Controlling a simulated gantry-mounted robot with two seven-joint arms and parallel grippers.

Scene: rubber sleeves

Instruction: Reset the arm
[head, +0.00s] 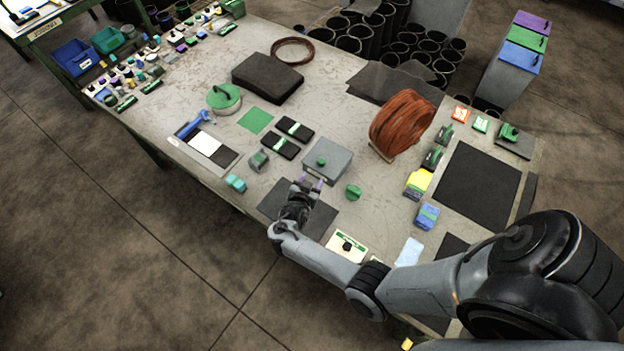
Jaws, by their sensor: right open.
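My right arm comes in from the lower right of the head view and reaches over the front edge of the worktable (330,68). Whether the fingertips touch the box is too small to tell. My left gripper is not in the head view.
A green round part (353,192) lies right of the gripper. A copper-coloured coil (402,122) stands behind. Black tubes (360,40) stand beyond the table. Floor in front is clear.

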